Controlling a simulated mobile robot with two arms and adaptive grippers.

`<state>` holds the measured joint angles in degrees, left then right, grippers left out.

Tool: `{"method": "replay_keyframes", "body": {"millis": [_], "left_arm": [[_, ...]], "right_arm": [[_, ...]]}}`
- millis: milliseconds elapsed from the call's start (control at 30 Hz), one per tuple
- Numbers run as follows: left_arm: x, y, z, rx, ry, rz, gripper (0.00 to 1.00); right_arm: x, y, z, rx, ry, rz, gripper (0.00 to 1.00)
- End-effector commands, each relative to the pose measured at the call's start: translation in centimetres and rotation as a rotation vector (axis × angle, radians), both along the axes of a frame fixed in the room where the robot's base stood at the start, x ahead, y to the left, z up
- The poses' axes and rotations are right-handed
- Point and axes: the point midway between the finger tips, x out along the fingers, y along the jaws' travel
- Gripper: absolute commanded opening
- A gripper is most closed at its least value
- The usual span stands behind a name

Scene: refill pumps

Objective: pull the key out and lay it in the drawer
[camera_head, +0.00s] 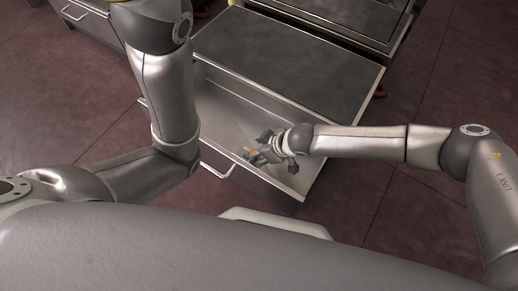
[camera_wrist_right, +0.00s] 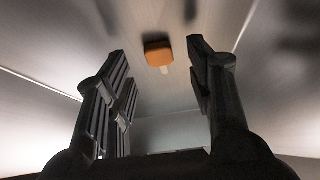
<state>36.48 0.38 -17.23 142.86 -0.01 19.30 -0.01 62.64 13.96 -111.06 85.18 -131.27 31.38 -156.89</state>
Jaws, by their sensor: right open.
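The key has an orange head (camera_wrist_right: 158,53) and a short pale shaft. In the right wrist view it shows against the grey metal drawer floor, beyond and between my fingertips; I cannot tell whether it rests on the floor. A small orange spot beside my right gripper in the head view looks like the same key (camera_head: 249,150). My right gripper (camera_head: 256,157) reaches into the open drawer (camera_head: 222,98). In the right wrist view its dark fingers (camera_wrist_right: 160,75) are apart, with nothing held between them. My left gripper is outside the head view.
The drawer is pulled out under a dark-topped cabinet (camera_head: 290,62), with a bar handle (camera_head: 216,172) on its front. Another drawer unit (camera_head: 75,12) stands at the upper left. The dark red tiled floor (camera_head: 440,75) at the right is clear.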

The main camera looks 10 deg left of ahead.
Motion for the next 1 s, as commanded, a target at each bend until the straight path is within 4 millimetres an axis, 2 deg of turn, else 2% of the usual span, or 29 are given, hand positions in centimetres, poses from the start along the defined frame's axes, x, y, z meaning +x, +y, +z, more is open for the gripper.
{"method": "replay_keyframes", "body": {"millis": [167,367,800,1000], "left_arm": [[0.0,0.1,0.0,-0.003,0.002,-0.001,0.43],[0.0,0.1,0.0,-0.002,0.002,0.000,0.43],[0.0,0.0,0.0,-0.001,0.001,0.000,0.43],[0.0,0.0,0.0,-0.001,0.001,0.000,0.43]], "right_arm": [[0.0,-0.1,0.2,0.000,0.000,0.000,0.49],[-0.2,-1.0,1.6,0.001,-0.001,-0.001,0.49],[-1.7,-4.8,7.8,0.000,-0.002,0.000,0.49],[-2.1,-5.8,9.6,0.001,-0.001,-0.001,0.49]]}}
